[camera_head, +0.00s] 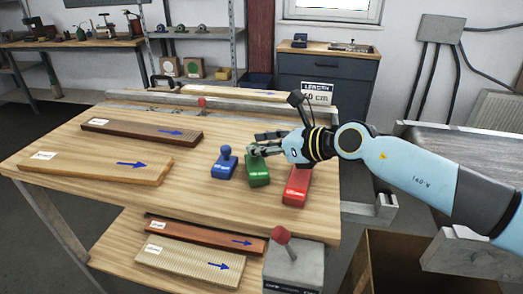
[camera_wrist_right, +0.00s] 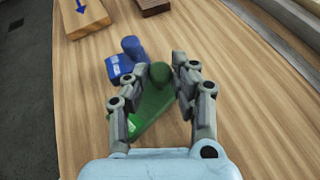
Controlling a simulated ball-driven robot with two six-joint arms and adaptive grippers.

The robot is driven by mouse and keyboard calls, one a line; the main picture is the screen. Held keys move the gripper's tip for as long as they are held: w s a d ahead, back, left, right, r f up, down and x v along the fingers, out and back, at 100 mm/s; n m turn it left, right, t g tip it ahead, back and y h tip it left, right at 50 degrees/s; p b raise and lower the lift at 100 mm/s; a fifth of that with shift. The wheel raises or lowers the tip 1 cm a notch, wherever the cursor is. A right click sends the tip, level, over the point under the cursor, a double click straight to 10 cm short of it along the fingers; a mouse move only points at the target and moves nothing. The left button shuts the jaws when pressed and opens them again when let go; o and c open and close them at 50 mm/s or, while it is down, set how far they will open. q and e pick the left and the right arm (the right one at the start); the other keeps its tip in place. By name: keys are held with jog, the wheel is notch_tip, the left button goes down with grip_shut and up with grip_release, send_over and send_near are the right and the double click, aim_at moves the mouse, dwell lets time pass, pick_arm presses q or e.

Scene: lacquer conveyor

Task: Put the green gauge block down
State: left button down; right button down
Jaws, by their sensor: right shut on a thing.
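The green gauge block (camera_head: 257,173) is between the blue and red blocks at the right part of the wooden table. My right gripper (camera_head: 256,151) is shut on its round knob at the top. In the right wrist view the green block (camera_wrist_right: 150,108) sits between the two fingers (camera_wrist_right: 160,75), with its knob between the fingertips. I cannot tell whether its base touches the table. My left gripper is not in view.
A blue block (camera_head: 224,162) stands close to the left and a red block (camera_head: 297,187) to the right. Boards with blue arrows (camera_head: 142,132) lie on the table (camera_head: 200,185) at left. A red-knobbed lever (camera_head: 281,236) stands in front. Bare tabletop lies left of the blue block.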

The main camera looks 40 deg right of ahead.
jog(key=shift+f, duration=0.25)
jog(key=c, duration=1.1)
grip_release()
jog(key=p+v, duration=0.3)
jog(key=v, duration=0.9)
jog(key=shift+r+p, duration=0.1)
jog(key=shift+p, duration=0.3)
